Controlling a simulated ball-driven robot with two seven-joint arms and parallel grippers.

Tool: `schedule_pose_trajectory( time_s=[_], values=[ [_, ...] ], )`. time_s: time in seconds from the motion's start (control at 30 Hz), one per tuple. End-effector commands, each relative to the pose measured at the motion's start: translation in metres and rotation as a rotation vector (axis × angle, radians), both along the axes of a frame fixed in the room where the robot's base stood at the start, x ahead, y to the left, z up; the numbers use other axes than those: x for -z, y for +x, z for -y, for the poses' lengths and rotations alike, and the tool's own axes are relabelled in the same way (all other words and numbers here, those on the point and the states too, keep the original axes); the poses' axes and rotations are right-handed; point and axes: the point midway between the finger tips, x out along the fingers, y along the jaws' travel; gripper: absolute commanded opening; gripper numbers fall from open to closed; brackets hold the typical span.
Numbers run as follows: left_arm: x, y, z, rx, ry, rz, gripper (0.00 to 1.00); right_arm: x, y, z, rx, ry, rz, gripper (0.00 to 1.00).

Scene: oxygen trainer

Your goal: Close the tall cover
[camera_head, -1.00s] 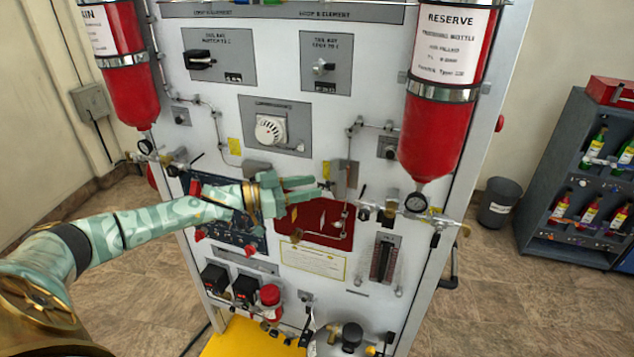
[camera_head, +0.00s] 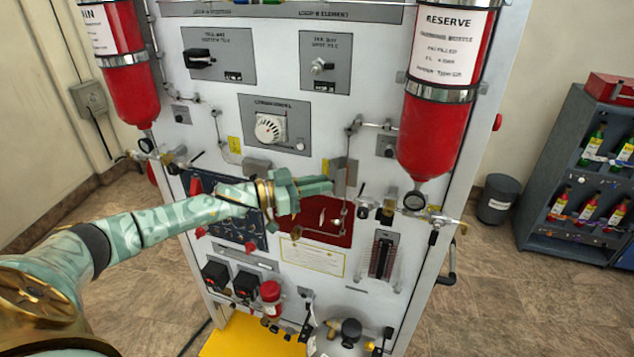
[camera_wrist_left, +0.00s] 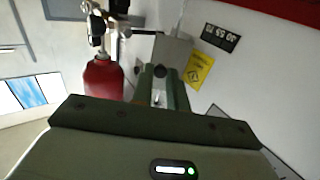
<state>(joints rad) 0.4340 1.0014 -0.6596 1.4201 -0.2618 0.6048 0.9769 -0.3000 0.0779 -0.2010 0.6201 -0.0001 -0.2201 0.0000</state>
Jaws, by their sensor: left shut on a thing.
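The tall cover (camera_head: 339,172) looks like a narrow grey upright piece on the white panel, just right of the yellow label. In the left wrist view it appears to be the grey box-like piece (camera_wrist_left: 172,50) beyond my fingers. My left gripper (camera_head: 328,185) reaches across the panel from the left, with its tips at the cover's lower part. In the wrist view, the left gripper (camera_wrist_left: 163,80) is shut on a thin light part between its fingers, apparently of the cover. The fingers hide the exact contact. My right gripper is not in view.
A red plate (camera_head: 325,230) lies below the fingers. The RESERVE bottle (camera_head: 433,130) with its gauge and valves stands close on the right. A dial (camera_head: 269,129) is above, and thin pipes run beside the cover. Another red bottle (camera_head: 133,95) hangs at left.

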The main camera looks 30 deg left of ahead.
Motion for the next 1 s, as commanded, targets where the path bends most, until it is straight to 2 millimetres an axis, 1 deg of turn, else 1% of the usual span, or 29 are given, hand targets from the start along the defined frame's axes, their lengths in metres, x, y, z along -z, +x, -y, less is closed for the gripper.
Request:
schedule_pose_trajectory(
  time_s=[0.03,0.17,0.27,0.4,0.53,0.73,1.0],
  values=[
    [-0.003,-0.001,0.002,-0.013,-0.002,-0.001,0.00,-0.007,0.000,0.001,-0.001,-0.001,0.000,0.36],
    [-0.005,-0.002,0.007,-0.070,-0.005,-0.004,0.00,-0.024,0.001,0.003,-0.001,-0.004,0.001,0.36],
    [-0.006,-0.002,0.012,-0.137,-0.006,-0.005,0.00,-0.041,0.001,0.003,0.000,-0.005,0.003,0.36],
    [-0.007,-0.002,0.020,-0.253,-0.011,-0.006,0.00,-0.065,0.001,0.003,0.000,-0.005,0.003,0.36],
    [-0.006,0.000,0.028,-0.370,-0.011,-0.005,0.00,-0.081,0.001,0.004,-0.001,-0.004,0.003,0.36],
    [-0.002,0.004,0.039,-0.537,-0.010,-0.005,0.00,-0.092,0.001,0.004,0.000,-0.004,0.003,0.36],
    [0.000,0.010,0.048,-0.705,-0.006,-0.002,0.00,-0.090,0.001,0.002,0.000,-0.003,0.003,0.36]
  ],
)
